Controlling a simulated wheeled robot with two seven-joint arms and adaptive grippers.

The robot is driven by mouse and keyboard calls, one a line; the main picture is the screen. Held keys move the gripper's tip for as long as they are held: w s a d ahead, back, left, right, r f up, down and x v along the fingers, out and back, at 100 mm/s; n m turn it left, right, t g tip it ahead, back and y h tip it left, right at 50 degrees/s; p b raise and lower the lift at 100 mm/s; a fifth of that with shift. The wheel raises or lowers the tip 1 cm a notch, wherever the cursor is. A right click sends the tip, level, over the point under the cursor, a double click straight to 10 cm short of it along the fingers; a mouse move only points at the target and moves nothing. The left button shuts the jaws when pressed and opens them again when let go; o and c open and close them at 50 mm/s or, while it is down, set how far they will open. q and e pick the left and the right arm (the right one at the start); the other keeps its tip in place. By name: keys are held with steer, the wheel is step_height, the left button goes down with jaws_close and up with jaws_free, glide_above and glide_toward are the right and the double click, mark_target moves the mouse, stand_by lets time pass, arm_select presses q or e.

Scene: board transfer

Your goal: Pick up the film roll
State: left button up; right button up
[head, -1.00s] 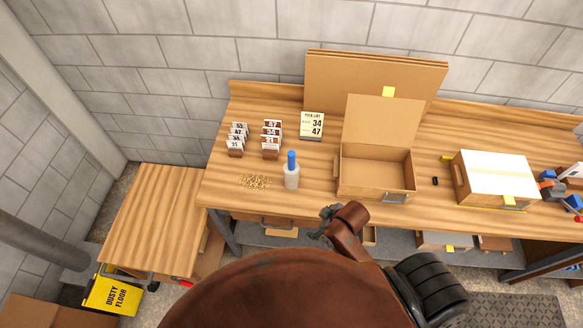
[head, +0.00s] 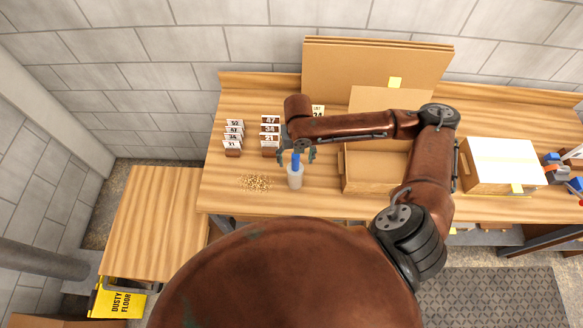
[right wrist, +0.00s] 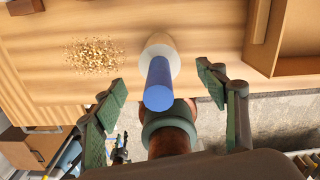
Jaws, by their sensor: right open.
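The film roll (head: 295,177) appears to be the whitish upright cylinder with a blue handle on top, standing on the workbench. In the right wrist view its blue handle (right wrist: 159,84) points toward the camera, between the two fingers. My right gripper (head: 298,150) is open and empty, pointing down over the roll. Its fingers stand on either side of the blue handle, with gaps visible in the right wrist view (right wrist: 162,84).
Brown pellets (head: 256,183) lie left of the roll. Numbered card stands (head: 270,137) are behind them. An open cardboard box (head: 370,178) stands to the right, partly behind my right arm. A closed white-topped box (head: 502,160) is farther right. Large cardboard sheets (head: 370,65) lean behind.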

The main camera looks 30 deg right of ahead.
mark_target(295, 168)
steer(key=shift+w+d+f, duration=0.15)
steer(key=shift+d, duration=0.1)
step_height(295, 168, down, 2)
steer(key=shift+f, duration=0.2)
steer(key=f, duration=0.1)
steer(key=f+p, duration=0.1)
steer(key=f, duration=0.2)
steer(key=shift+a+f, duration=0.2)
steer(key=shift+a, duration=0.05)
steer(key=shift+f, duration=0.2)
arm_select(q)
steer(key=shift+s+r, duration=0.2)
steer(key=shift+r, duration=0.5)
arm_select(e)
steer(key=shift+c, duration=0.5)
arm_select(q)
steer(key=shift+s+a, duration=0.1)
steer(key=shift+s, duration=0.1)
arm_select(e)
steer(key=c, duration=1.4)
steer(key=shift+o, duration=0.2)
steer(key=shift+r, duration=0.1)
